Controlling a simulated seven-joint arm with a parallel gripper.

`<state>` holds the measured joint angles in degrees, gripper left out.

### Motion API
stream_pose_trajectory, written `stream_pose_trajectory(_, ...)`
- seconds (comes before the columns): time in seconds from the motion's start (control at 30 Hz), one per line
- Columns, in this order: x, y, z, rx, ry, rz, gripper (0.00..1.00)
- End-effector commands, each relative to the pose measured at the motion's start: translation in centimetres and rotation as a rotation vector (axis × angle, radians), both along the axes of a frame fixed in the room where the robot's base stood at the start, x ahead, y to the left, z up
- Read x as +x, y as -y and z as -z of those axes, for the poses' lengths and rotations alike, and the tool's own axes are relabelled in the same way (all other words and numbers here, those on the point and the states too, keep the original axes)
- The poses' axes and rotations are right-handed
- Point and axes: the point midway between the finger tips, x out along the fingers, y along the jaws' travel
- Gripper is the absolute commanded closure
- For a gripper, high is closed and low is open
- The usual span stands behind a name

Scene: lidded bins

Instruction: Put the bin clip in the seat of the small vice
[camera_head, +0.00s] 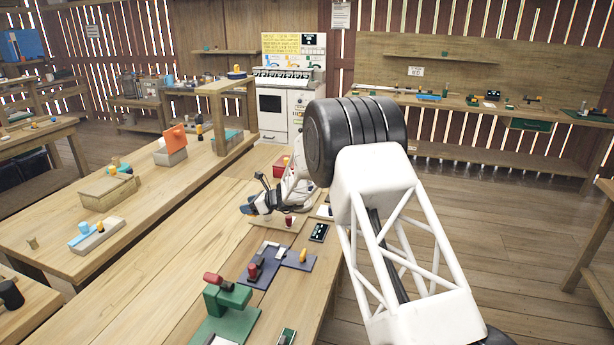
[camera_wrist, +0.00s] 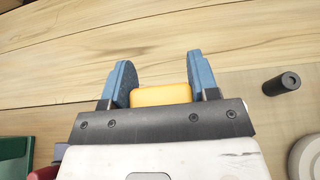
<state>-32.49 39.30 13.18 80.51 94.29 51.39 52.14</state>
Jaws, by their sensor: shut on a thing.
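My gripper (camera_head: 249,207) is low over the near workbench in the head view, with its blue fingertips pointing left. In the head view the block cannot be made out. Fixtures stand in front of the gripper: a dark blue plate with a red knob (camera_head: 253,271) and a green device (camera_head: 226,299). I cannot tell which is the small vice.
A pale plate with a red-topped knob (camera_head: 288,220) lies close beside my gripper. A dark box (camera_head: 319,232) is on its right, and a red bin (camera_head: 281,166) stands behind. In the wrist view a dark cylinder (camera_wrist: 282,84) stands at right.

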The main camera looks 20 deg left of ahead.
Motion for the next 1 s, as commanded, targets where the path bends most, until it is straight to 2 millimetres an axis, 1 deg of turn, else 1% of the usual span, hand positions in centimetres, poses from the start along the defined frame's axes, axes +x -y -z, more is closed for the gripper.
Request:
stream_pose_trajectory(0.17,0.2,0.3,0.0,0.0,0.0,0.005,0.77)
stream_pose_trajectory(0.27,0.6,1.1,-0.1,0.0,0.001,0.017,0.77)
stream_pose_trajectory(0.37,1.3,2.4,-0.1,0.0,0.001,0.04,0.77)
stream_pose_trajectory(0.47,2.5,4.6,0.0,0.0,0.0,0.076,0.77)
stream_pose_trajectory(0.57,3.7,7.4,-0.1,0.0,0.0,0.121,0.77)
stream_pose_trajectory(0.67,5.2,10.7,0.0,0.0,-0.001,0.176,0.77)
stream_pose_trajectory(0.8,7.1,15.8,0.1,0.0,0.0,0.259,0.77)
stream_pose_trajectory(0.87,7.8,18.1,0.1,0.0,-0.001,0.296,0.77)
stream_pose_trajectory(1.0,9.3,23.3,0.3,0.001,0.0,0.38,0.77)
